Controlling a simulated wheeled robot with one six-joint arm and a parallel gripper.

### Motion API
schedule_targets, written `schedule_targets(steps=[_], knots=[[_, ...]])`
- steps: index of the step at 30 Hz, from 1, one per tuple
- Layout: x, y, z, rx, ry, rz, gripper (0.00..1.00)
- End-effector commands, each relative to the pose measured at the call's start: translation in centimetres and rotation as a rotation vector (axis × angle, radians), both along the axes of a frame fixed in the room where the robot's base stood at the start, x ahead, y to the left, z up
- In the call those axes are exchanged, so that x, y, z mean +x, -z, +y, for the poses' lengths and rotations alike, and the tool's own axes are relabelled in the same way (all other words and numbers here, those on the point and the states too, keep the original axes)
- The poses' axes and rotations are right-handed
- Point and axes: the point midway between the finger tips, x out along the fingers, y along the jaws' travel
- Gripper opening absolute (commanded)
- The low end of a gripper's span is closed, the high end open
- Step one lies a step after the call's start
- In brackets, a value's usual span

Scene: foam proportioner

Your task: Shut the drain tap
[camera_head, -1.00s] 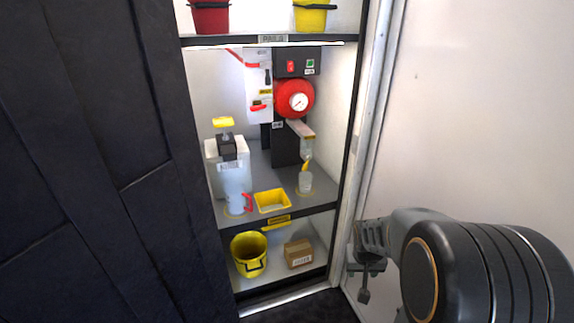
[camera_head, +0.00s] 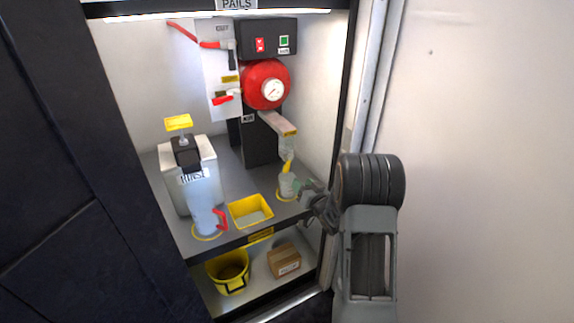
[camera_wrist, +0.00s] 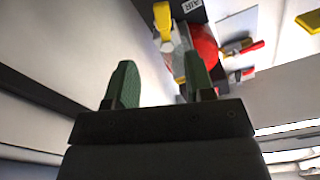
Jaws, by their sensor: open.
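A tap with a yellow lever (camera_head: 287,167) hangs under a grey sloping outlet, above a small clear cup (camera_head: 286,186). No drain label is readable, but this looks like the drain tap. The lever slants downward. In the wrist view the yellow lever (camera_wrist: 162,17) shows beyond the fingertips, at the top of the picture. My gripper (camera_head: 308,188) is at the cabinet's right side, right of and slightly below the lever, close to the cup. Its green fingers are open and empty in the wrist view (camera_wrist: 160,70). No contact with the tap is visible.
A red tank with a gauge (camera_head: 265,84) is above the tap. Red levers (camera_head: 222,100) are on the white panel to its left. A yellow tray (camera_head: 250,210), clear jug (camera_head: 205,212) and white container (camera_head: 172,185) share the shelf. The cabinet's right frame (camera_head: 355,100) is beside my arm.

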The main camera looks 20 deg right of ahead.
Motion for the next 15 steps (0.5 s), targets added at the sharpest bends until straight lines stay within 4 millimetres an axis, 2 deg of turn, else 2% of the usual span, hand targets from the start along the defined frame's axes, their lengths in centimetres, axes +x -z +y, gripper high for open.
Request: schedule_targets(steps=[3, 15], knots=[[1.8, 0.1, 0.7, 0.005, -0.008, 0.002, 0.49], [9.2, 0.2, 1.1, 0.002, 0.001, 0.005, 0.49]])
